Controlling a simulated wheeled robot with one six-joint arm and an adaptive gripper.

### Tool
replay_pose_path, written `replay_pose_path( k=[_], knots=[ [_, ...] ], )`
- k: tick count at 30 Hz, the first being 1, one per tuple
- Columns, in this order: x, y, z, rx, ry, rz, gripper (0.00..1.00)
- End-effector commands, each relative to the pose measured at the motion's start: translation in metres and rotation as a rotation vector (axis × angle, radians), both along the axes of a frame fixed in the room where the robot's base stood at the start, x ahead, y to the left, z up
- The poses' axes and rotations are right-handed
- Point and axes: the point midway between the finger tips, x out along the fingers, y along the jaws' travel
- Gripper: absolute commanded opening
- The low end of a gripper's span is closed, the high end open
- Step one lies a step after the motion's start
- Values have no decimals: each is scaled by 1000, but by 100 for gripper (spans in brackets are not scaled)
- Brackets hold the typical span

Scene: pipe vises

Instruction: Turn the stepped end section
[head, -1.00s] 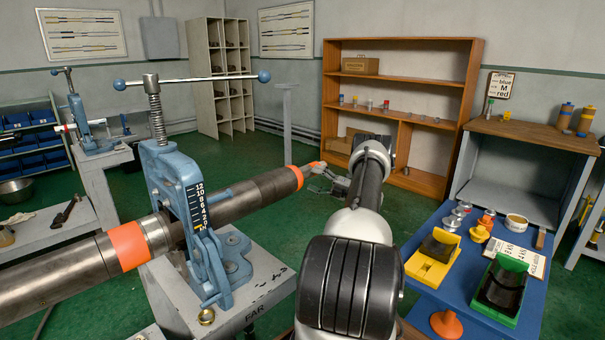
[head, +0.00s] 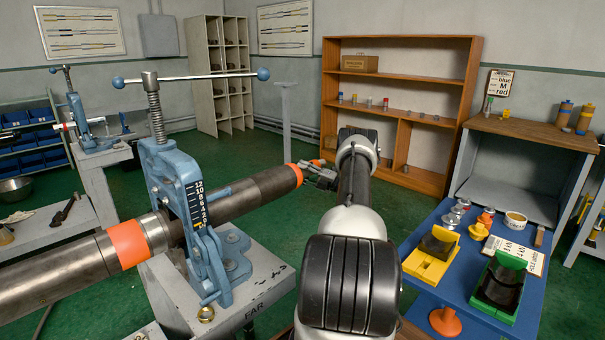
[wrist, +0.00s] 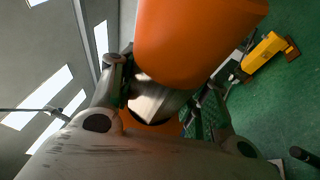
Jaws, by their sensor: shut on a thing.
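A long dark steel pipe (head: 245,194) runs through a blue pipe vise (head: 170,190). Its far end has an orange band (head: 297,175), which fills the top of the wrist view (wrist: 195,40). A narrower bright metal step (wrist: 155,102) shows below the band there, between my fingers. My gripper (head: 318,172) is at this stepped end, at the right tip of the pipe. In the wrist view my gripper (wrist: 162,95) has one finger on each side of the metal step and is shut on it. The exact contact is partly hidden by the orange band and the fingers.
A tall threaded vise screw (head: 155,110) with a crossbar stands above the pipe. A blue table (head: 430,290) at the right holds yellow and green cradles and small parts. A wooden shelf (head: 400,45) stands behind. Green floor is clear beyond the pipe end.

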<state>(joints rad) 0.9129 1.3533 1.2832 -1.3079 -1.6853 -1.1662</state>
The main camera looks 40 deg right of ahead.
Motion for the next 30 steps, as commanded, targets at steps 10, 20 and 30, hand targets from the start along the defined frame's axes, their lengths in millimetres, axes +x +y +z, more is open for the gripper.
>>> replay_pose_path(
  k=[10,20,30],
  knots=[
    [0,0,1,-5,59,0,22],
    [0,0,2,-26,298,-1,23],
    [0,-1,1,-53,620,-2,22]
  ],
)
